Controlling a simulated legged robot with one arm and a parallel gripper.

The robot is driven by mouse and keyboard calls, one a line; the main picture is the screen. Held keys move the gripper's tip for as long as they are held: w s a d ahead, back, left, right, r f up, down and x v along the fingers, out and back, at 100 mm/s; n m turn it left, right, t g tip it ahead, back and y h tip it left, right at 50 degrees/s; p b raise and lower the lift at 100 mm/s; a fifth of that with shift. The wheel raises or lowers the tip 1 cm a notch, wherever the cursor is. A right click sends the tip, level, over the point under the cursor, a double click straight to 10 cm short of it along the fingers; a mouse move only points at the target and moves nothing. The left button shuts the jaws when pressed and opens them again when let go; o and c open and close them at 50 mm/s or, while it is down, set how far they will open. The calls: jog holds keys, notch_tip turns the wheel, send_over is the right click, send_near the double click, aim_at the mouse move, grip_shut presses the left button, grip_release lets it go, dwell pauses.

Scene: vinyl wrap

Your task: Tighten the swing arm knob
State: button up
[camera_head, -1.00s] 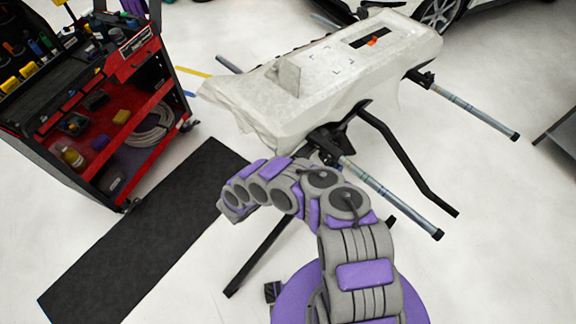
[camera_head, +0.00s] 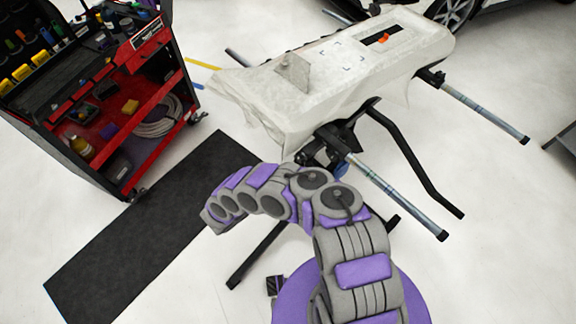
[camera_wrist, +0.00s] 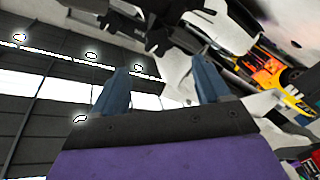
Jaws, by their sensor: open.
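A work stand bears a white, film-draped panel (camera_head: 375,55) in the head view. Black clamp hardware (camera_head: 328,145) sits under its near edge, where a steel swing arm (camera_head: 385,190) runs out to the lower right. I cannot single out the knob there; my arm is just below and left of this hardware. In the wrist view my gripper (camera_wrist: 160,72) is open, its two blue-grey fingers apart with nothing between them. Dark knob-like parts (camera_wrist: 157,38) show beyond and above the fingers, apart from them.
A red and black tool cart (camera_head: 110,110) stands at the left. A dark mat (camera_head: 150,225) lies on the floor beside it. A black bent stand leg (camera_head: 415,165) and a second steel arm (camera_head: 485,112) stick out at the right. Open floor lies at lower right.

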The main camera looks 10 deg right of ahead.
jog(key=v, duration=0.8)
jog(key=shift+s+a, duration=0.15)
jog(key=shift+a, duration=0.15)
